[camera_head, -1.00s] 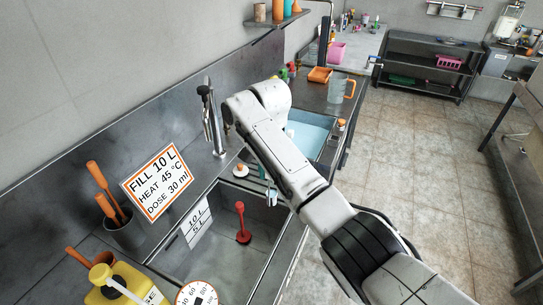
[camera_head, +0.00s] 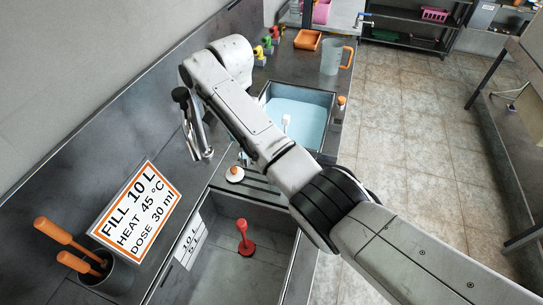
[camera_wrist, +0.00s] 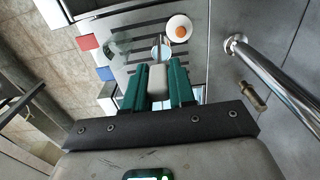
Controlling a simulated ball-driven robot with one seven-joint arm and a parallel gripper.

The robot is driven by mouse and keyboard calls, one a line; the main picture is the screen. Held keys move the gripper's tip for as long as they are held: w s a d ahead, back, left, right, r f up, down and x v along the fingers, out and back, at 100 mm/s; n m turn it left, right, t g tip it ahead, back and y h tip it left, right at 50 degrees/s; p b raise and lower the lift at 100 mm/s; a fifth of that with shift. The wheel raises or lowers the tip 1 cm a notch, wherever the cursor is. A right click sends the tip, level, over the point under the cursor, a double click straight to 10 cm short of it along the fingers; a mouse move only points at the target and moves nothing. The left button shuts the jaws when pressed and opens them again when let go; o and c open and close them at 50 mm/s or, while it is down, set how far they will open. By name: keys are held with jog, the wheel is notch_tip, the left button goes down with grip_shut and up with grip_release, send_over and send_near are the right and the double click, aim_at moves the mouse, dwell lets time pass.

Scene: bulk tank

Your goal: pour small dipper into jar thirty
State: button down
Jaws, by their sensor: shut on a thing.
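My gripper (camera_wrist: 157,88) shows its two green fingers in the wrist view. They are shut on a pale grey handle (camera_wrist: 157,80), which appears to belong to the small dipper. A small round cup with a bluish inside (camera_wrist: 162,52) lies just beyond the fingertips, seemingly the dipper's bowl. A clear greenish vessel (camera_wrist: 117,44) stands beyond and left of it; it may be a jar, but I can read no thirty on it. In the head view my arm hides most of the gripper.
A white disc with an orange centre (camera_head: 234,174) lies by the slatted ledge. A tap (camera_head: 196,125) stands close by. The front basin (camera_head: 215,265) holds a red plunger (camera_head: 243,240); the rear basin (camera_head: 327,103) holds blue liquid. A clear jug (camera_head: 333,58) stands behind.

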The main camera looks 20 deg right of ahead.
jog(key=shift+w, duration=0.3)
jog(key=shift+s+d+r+t+y+p, duration=0.1)
jog(key=shift+s+d+t+y+p, duration=0.45)
jog(key=shift+s+d, duration=0.5)
jog(key=shift+d, duration=0.2)
jog(key=shift+y, duration=0.25)
jog(key=shift+s+d+t+y, duration=0.45)
jog(key=shift+s+d, duration=0.25)
jog(key=shift+d, duration=0.25)
jog(key=shift+s+d+t+y, duration=0.3)
jog(key=shift+s+d+y, duration=0.3)
jog(key=shift+d, duration=0.35)
jog(key=shift+s+d+f+t+y, duration=0.25)
jog(key=shift+s+d+t+y, duration=0.2)
jog(key=shift+s+d, duration=0.35)
